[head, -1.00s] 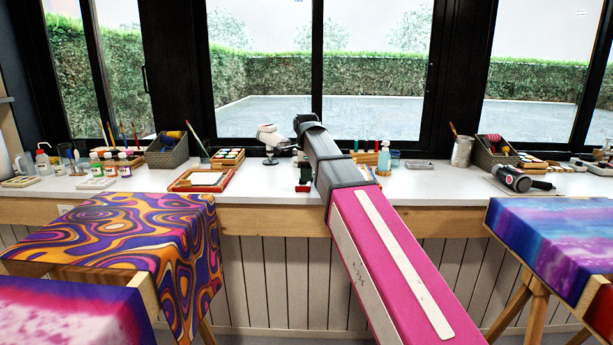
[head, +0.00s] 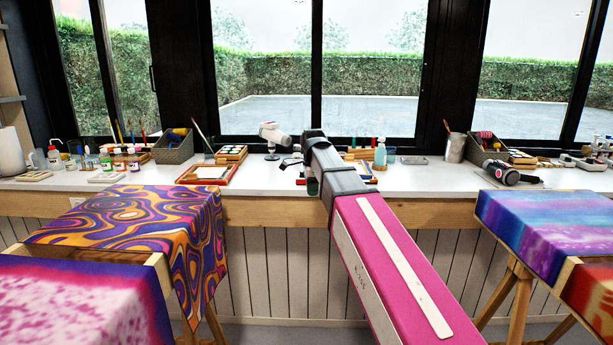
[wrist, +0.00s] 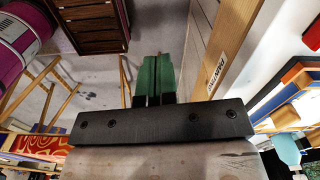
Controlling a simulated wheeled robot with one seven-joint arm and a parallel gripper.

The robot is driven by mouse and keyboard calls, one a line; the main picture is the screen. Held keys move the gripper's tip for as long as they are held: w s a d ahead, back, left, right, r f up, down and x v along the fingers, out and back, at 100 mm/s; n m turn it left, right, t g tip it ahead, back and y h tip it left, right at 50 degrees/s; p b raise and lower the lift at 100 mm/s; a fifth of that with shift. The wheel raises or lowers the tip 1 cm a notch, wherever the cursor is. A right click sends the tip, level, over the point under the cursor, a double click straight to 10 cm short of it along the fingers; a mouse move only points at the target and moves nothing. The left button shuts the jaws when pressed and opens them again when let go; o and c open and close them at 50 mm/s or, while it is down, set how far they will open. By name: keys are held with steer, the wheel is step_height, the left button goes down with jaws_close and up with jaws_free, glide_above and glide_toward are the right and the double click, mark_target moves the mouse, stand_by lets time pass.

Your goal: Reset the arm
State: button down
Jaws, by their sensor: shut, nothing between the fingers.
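My arm reaches forward over the front of the white counter (head: 262,180), pink near me and grey farther out. In the head view my gripper is mostly hidden behind the arm's grey end. In the wrist view my gripper (wrist: 153,78) points away from the camera, with its two green fingers side by side and closed. Nothing is held between them. The wooden counter edge (wrist: 228,45) runs just right of the fingers in the wrist view.
A white jointed device (head: 273,138), a framed wooden tray (head: 207,174) and a blue bottle (head: 380,152) stand near the arm's end. Cloth-covered frames stand left (head: 130,215) and right (head: 545,225). Floor shows between them.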

steer(key=s+d+f+n, duration=0.5)
steer(key=s+f, duration=0.1)
steer(key=f, duration=0.5)
steer(key=s+d+f+n, duration=0.6)
steer(key=f, duration=0.5)
steer(key=s+d+f+n, duration=0.5)
steer(key=s+d+f, duration=0.1)
steer(key=f, duration=0.5)
steer(key=c, duration=1.8)
jaws_free()
steer(key=shift+f, duration=0.1)
